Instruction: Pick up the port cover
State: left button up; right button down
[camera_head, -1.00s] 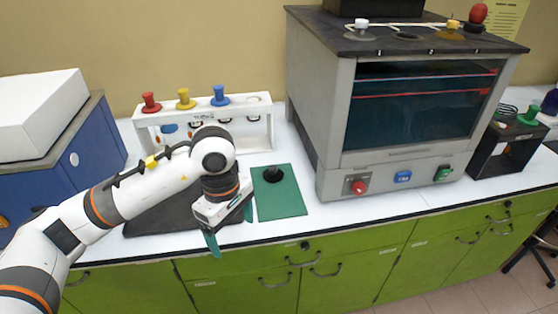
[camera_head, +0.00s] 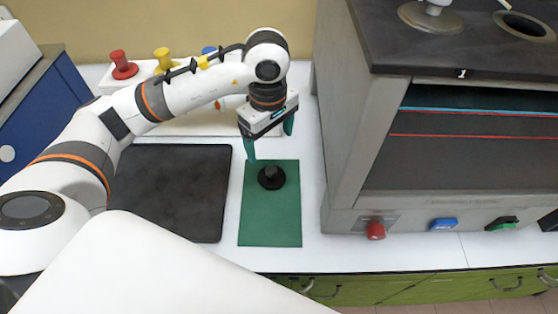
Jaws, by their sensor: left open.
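The port cover (camera_head: 271,177), a black disc with a knob on top, sits on the green mat (camera_head: 270,225). My left gripper (camera_head: 270,140) is open and empty, pointing down with its teal fingers spread. In the picture it is just above the cover, over the back edge of the mat. It appears raised and apart from the cover; the exact height is hard to tell. My right gripper is out of view.
A large grey machine (camera_head: 350,130) stands right of the mat. Its top has a white-knobbed cover (camera_head: 433,12) and an open port (camera_head: 526,26). A black mat (camera_head: 175,190) lies left. A white rack with red (camera_head: 122,64) and yellow (camera_head: 163,58) knobs stands behind my arm.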

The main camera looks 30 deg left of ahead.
pick_arm(q)
jog(key=p, duration=0.1)
send_over(271, 169)
notch_tip(271, 169, down, 5)
jog(key=shift+s+f, duration=0.15)
jog(key=shift+f+p, duration=0.35)
jog(key=shift+f, duration=0.2)
notch_tip(271, 169, down, 4)
jog(key=shift+r+p, duration=0.2)
jog(key=shift+p, duration=0.65)
jog(key=shift+f, duration=0.7)
jog(key=shift+w, duration=0.2)
jog(key=c, duration=1.1)
